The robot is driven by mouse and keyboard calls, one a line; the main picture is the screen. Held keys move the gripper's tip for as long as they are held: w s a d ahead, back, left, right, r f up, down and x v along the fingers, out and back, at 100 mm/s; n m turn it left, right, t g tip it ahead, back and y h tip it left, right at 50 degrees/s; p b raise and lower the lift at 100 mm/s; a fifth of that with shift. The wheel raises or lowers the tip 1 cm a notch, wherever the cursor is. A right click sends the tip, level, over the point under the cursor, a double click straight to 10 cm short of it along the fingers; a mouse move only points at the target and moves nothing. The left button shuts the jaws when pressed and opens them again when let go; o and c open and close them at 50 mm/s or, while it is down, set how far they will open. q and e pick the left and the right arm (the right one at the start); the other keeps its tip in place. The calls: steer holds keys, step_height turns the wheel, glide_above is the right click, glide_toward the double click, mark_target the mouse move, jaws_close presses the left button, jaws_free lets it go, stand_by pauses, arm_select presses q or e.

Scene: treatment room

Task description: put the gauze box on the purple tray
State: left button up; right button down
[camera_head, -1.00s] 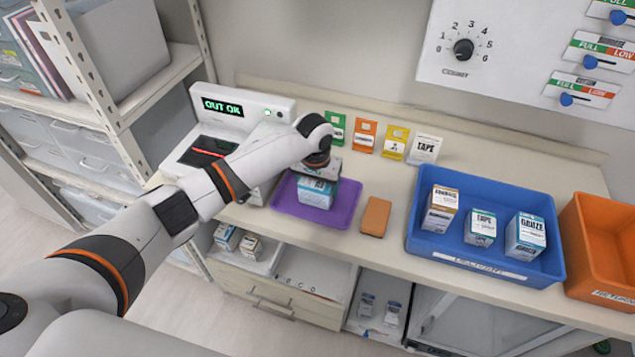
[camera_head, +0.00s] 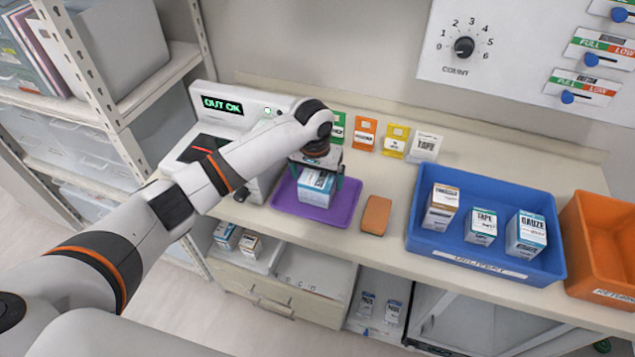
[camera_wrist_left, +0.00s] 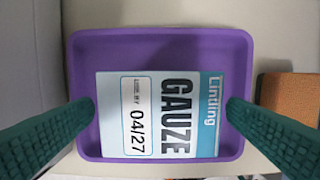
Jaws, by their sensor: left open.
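The purple tray (camera_head: 342,208) lies on the counter in front of the white device. A white and blue gauze box (camera_head: 315,184) sits on the tray. In the left wrist view the box (camera_wrist_left: 160,115) shows its label "GAUZE" and "04/27" inside the purple tray rim (camera_wrist_left: 160,40). My left gripper (camera_head: 317,180) is open over the box, its green fingers on either side. In the left wrist view the fingers (camera_wrist_left: 160,112) stand apart from the box's sides. My right gripper is not in view.
A blue bin (camera_head: 490,265) holds several boxes, including another gauze box (camera_head: 526,236). An orange bin (camera_head: 590,250) stands at its right. A brown block (camera_head: 376,215) lies beside the tray. Coloured cards and a tape box (camera_head: 425,147) stand at the back.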

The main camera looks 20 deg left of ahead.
mark_target(315, 182)
arm_select(q)
steer(key=r, duration=0.5)
steer(key=s+r+b, duration=0.1)
steer(key=r, duration=0.2)
steer(key=shift+s+r, duration=0.1)
steer(key=shift+r, duration=0.45)
